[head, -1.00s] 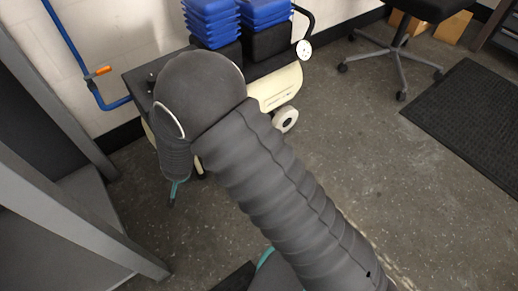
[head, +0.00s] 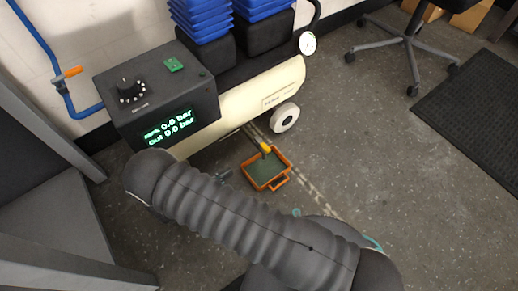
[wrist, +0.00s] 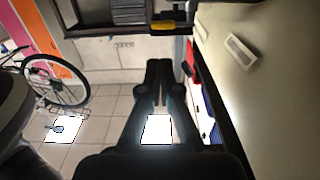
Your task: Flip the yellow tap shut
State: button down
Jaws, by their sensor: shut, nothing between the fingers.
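The yellow tap (head: 265,148) shows in the head view low under the cream compressor tank (head: 262,97), just above an orange tray. In the wrist view the yellow tap (wrist: 163,26) is at the top, a bright yellow piece beside a dark body. My gripper (wrist: 159,64) is shut and empty in the wrist view. Its fingertips point up toward the tap, with a visible gap in the picture; they do not appear to touch it. In the head view my arm hides most of the gripper.
The orange tray (head: 247,171) sits on the floor below the tap. A control box (head: 150,95) reads 0.0 bar for tank and out. A blue pipe with an orange handle (head: 70,72) runs along the left wall. Blue bins (head: 200,25) stand above the tank.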

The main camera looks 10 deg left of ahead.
aim_at(264, 150)
jog(key=shift+s+a, duration=0.1)
jog(key=shift+s, duration=0.05)
jog(key=x, duration=1.4)
jog(key=shift+n+t+y, duration=0.3)
jog(key=shift+y, duration=0.1)
